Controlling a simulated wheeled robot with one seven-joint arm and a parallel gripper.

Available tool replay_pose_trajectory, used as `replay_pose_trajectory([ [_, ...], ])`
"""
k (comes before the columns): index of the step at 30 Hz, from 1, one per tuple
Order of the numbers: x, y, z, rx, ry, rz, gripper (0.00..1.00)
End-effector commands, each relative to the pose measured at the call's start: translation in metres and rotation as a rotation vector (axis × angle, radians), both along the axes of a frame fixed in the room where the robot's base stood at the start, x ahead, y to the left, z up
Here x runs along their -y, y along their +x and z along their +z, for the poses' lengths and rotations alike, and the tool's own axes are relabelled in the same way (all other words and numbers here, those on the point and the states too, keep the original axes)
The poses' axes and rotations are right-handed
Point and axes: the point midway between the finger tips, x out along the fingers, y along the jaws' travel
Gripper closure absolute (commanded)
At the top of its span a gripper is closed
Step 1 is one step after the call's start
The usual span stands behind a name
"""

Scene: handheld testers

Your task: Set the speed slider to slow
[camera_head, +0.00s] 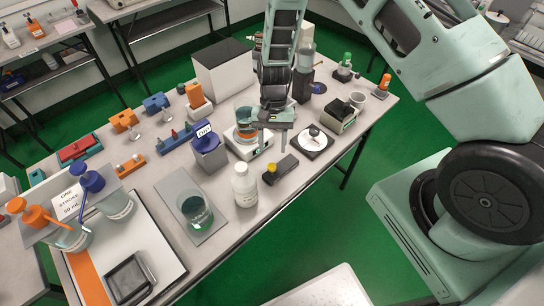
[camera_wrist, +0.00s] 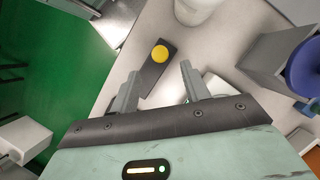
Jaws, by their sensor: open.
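A small dark oblong block (camera_head: 284,167) with a yellow round part (camera_head: 272,168) near its left end lies on the table, in front of the white stirrer-like base. In the wrist view the dark block (camera_wrist: 154,72) lies between and beyond my fingers, with the yellow part (camera_wrist: 160,54) at its far end. I cannot tell for sure that the yellow part is the speed slider, and no slow or fast marks are readable. My gripper (camera_head: 273,139) is open and empty, pointing down behind the block; its fingers also show in the wrist view (camera_wrist: 160,72).
A white base (camera_head: 249,150) with a beaker stands close by my gripper. A white bottle (camera_head: 245,186) stands left of the block, a blue-topped grey container (camera_head: 209,152) further left. A dark square plate (camera_head: 314,142) lies to the right. The table edge is just in front of the block.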

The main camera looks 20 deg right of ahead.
Motion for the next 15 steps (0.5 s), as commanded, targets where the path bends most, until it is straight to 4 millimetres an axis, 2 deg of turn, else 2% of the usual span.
replay_pose_trajectory([
  [6,-0.007,-0.014,-0.034,-0.002,0.0,0.0,0.54],
  [15,-0.011,-0.02,-0.054,0.001,0.001,0.001,0.54],
])
